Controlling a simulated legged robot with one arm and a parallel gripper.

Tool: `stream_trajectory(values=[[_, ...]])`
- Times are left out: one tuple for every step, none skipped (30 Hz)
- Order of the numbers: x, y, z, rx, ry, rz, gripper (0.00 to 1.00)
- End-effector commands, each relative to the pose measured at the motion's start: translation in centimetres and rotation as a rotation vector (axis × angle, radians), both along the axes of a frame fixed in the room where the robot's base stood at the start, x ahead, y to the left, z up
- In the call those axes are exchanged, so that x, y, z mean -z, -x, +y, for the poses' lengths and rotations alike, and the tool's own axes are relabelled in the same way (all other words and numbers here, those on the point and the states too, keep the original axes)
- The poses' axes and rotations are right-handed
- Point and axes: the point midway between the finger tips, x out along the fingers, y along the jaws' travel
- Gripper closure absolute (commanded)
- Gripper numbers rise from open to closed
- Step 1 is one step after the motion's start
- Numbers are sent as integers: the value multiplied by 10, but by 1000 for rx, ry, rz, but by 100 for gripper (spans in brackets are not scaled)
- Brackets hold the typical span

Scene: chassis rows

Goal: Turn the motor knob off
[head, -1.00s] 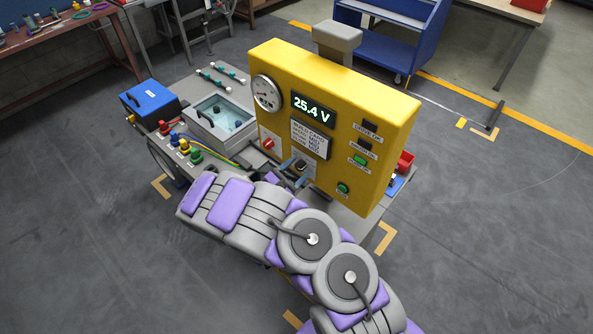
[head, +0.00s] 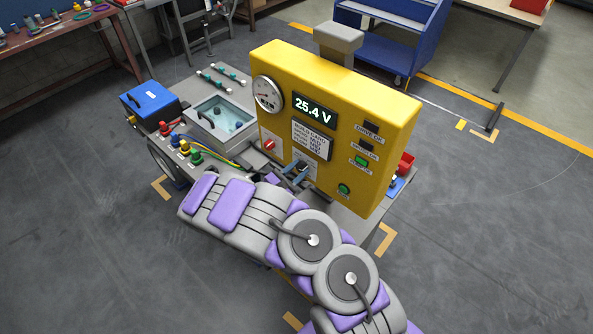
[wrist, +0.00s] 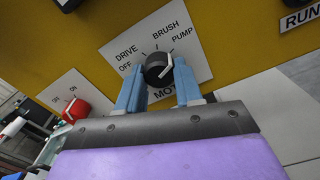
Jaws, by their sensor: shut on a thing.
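The black motor knob (wrist: 158,69) sits on a white label plate (wrist: 186,46) on the yellow panel, with OFF, DRIVE, BRUSH and PUMP printed around it. Its pale pointer mark slants up and right, toward the PUMP side. My gripper (wrist: 158,80) has blue fingers on either side of the knob and is shut on it. In the head view my gripper (head: 294,170) shows at the lower middle of the panel, and the knob (head: 303,167) is partly covered.
A red ON/OFF switch (wrist: 74,110) is left of the knob. A grey lidded box (head: 221,119) and coloured connectors (head: 184,147) lie left on the cart.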

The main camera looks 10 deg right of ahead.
Motion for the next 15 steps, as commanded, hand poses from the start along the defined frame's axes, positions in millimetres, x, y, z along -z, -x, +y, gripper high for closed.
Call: stream_trajectory(values=[[0,0,0,-1,2,0,95],[-1,0,0,-1,3,2,95],[-1,0,0,-1,6,6,95],[-1,0,0,-1,9,10,95],[-1,0,0,-1,12,15,95],[-1,0,0,0,18,23,95],[-1,0,0,0,23,30,95],[-1,0,0,0,30,40,95],[-1,0,0,0,41,54,95],[-1,0,0,0,49,67,95],[-1,0,0,0,59,81,95],[-1,0,0,-1,74,102,95],[-2,0,1,-1,86,118,95],[-2,0,1,-2,99,136,95],[-2,0,1,-2,118,161,95]])
